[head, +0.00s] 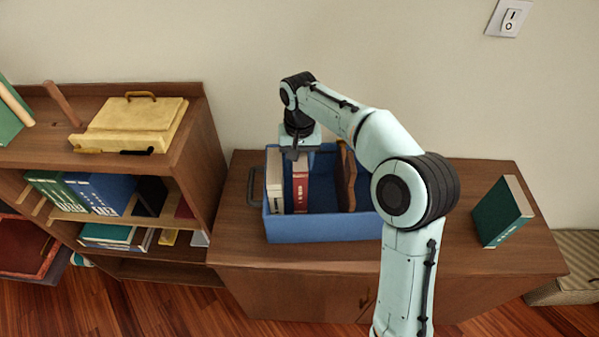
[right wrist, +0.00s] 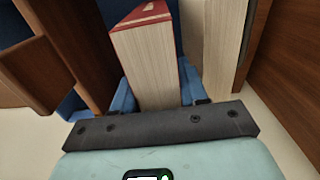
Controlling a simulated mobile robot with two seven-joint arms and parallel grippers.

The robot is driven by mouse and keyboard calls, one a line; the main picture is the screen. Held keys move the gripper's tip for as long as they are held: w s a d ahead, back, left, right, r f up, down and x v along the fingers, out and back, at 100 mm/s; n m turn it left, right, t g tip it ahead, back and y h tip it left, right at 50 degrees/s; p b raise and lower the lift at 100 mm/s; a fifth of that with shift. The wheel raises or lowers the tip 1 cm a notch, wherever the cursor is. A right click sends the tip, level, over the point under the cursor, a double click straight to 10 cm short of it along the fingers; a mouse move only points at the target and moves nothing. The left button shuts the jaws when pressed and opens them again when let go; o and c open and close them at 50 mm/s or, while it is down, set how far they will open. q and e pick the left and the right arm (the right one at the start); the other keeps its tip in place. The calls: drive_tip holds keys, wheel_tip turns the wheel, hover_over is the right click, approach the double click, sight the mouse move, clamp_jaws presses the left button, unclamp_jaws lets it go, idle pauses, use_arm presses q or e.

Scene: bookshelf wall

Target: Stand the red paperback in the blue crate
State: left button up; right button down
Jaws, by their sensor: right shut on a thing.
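The blue crate (head: 322,229) stands on the low cabinet. The red paperback (head: 301,188) is upright inside its left half, red spine facing the head camera. My right gripper (head: 299,154) reaches down from above and is shut on the book's top end. In the right wrist view, the red paperback (right wrist: 147,65) sits between the two blue fingers (right wrist: 157,97), pale page edges toward the camera. I cannot tell whether its lower end touches the crate floor. My left gripper is not in view.
A pale book (head: 274,182) stands in the crate left of the red one. A brown wavy-edged wooden piece (head: 347,180) stands to the right, with a gap between. A green book (head: 502,212) stands on the cabinet's right end. A bookshelf (head: 190,150) with a yellow case (head: 130,124) is at left.

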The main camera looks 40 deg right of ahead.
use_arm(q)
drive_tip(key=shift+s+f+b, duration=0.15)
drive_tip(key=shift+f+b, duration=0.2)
use_arm(e)
drive_tip(key=shift+f, duration=2.1)
drive_tip(key=shift+f, duration=0.15)
drive_tip(key=c, duration=0.9)
unclamp_jaws()
drive_tip(key=shift+f, duration=0.1)
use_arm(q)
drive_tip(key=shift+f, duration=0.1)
use_arm(e)
wheel_tip(320, 180, up, 12)
drive_tip(key=shift+r+p, duration=0.2)
drive_tip(key=shift+p, duration=1.05)
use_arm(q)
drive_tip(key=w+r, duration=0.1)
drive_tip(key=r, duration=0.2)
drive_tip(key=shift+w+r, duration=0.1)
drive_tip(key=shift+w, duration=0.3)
